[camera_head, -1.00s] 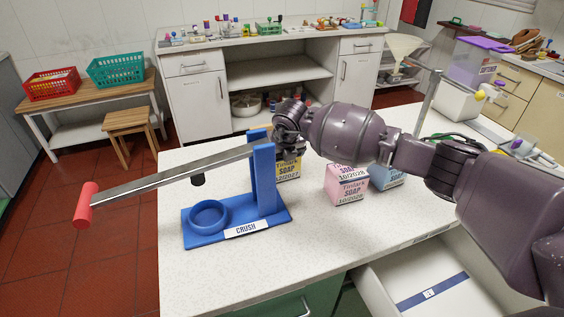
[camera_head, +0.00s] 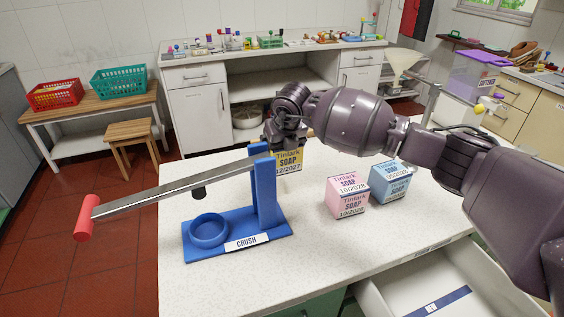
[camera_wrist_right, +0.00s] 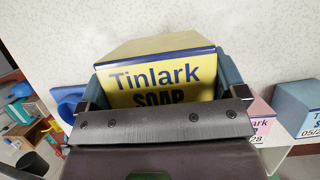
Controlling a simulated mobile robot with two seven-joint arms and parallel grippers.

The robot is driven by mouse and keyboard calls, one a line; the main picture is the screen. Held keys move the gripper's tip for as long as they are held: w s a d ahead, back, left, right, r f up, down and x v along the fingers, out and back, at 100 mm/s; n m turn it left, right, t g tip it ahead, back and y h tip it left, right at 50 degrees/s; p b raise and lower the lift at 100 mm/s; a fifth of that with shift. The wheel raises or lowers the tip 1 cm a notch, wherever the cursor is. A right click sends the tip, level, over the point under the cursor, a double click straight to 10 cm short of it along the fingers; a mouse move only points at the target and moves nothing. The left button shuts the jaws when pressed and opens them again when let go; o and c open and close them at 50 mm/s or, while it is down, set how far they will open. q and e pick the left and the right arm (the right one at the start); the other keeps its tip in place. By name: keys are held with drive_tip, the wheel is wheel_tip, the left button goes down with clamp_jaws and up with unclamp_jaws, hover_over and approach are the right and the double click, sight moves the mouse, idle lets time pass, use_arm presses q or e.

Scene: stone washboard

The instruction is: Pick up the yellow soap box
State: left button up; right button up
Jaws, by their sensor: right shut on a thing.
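The yellow soap box (camera_head: 289,160), labelled "Tinlark SOAP", is behind the post of the blue crusher and partly hidden by it and by my right gripper. My right gripper (camera_wrist_right: 163,88) is shut on the yellow box, with one finger on each side. The box also fills the middle of the right wrist view (camera_wrist_right: 165,72). In the head view it appears raised a little above the white counter (camera_head: 310,230); its lower edge is partly hidden. My left gripper is not in view.
A pink soap box (camera_head: 348,196) and a blue soap box (camera_head: 391,181) stand on the counter to the right. The blue crusher (camera_head: 265,195), with its long red-handled lever (camera_head: 150,195), is close in front. An open drawer (camera_head: 420,280) is at the lower right.

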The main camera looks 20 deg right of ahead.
wheel_tip(320, 180, up, 13)
drive_tip(key=shift+f, duration=0.2)
